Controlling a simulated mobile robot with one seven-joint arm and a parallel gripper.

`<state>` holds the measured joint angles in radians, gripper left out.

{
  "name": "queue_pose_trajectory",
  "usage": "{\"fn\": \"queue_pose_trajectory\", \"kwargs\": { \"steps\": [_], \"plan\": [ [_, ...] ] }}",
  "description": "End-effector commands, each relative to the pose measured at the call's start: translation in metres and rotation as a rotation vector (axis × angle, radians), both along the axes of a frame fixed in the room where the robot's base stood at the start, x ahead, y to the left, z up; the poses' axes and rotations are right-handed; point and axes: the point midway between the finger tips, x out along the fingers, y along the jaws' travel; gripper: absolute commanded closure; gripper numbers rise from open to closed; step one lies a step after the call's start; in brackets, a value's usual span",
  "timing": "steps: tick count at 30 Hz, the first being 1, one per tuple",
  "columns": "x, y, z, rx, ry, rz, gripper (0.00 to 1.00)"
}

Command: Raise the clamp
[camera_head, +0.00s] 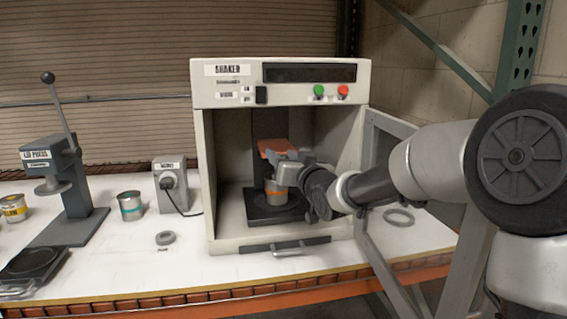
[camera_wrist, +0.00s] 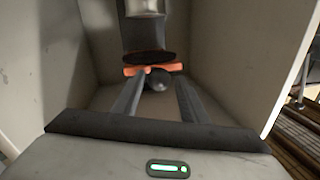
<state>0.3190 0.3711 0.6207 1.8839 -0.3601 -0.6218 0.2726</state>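The clamp is an orange plate (camera_head: 272,147) inside the shaker cabinet, above a can with an orange band (camera_head: 276,192) on a dark base plate. My gripper (camera_head: 280,168) reaches into the cabinet at the clamp's front; its fingers are hard to make out in the head view. In the wrist view, my gripper (camera_wrist: 158,82) has its two fingers apart, one on each side of a dark round knob (camera_wrist: 158,79) in front of the orange plate (camera_wrist: 135,71). I cannot tell whether either finger touches the knob.
The shaker cabinet (camera_head: 230,238) stands open, with its door frame (camera_head: 380,265) swung out on the right beside my arm. A grey ring (camera_head: 399,217) lies right of the cabinet. A lid press (camera_head: 75,200), a teal-banded can (camera_head: 131,207) and a grey switch box (camera_head: 171,190) stand left.

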Motion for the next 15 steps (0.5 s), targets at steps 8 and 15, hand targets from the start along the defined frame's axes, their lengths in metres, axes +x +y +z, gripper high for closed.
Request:
{"fn": "queue_pose_trajectory", "kwargs": {
  "steps": [8, 15],
  "plan": [
    [0.0, -0.001, -0.006, -0.003, 0.011, -0.001, 0.56],
    [-0.02, -0.012, -0.005, -0.007, 0.012, -0.001, 0.56]
  ]
}}
